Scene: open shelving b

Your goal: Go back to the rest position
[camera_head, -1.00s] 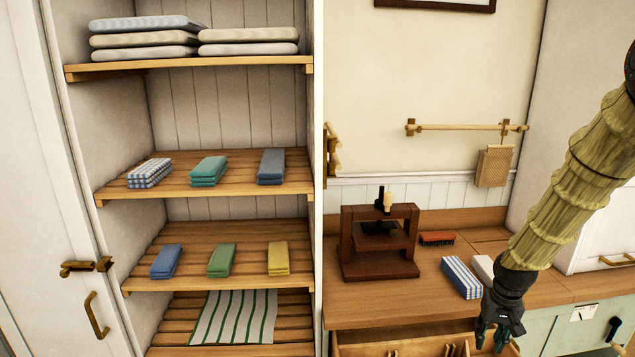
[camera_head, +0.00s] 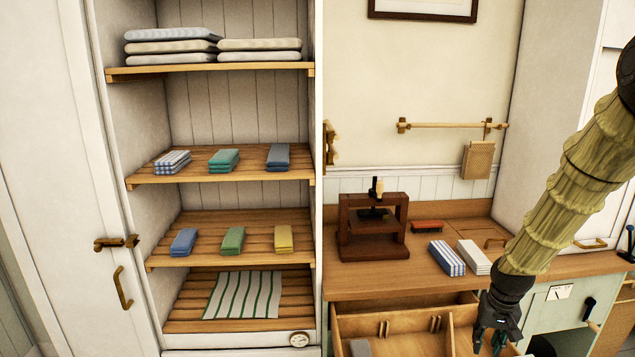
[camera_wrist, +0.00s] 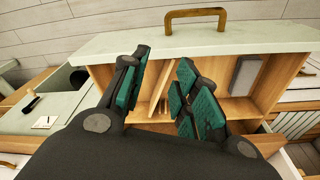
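My gripper (camera_head: 497,335) hangs low at the lower right in the head view, in front of the counter and over the right part of the open drawer (camera_head: 392,324).
Shelves at left hold folded cloths and a striped cloth (camera_head: 243,296). On the counter stand a dark wooden press (camera_head: 374,249), a red brush (camera_head: 426,226), a blue-striped cloth (camera_head: 446,258) and a white cloth (camera_head: 473,257). A cabinet door (camera_head: 55,180) stands at far left.

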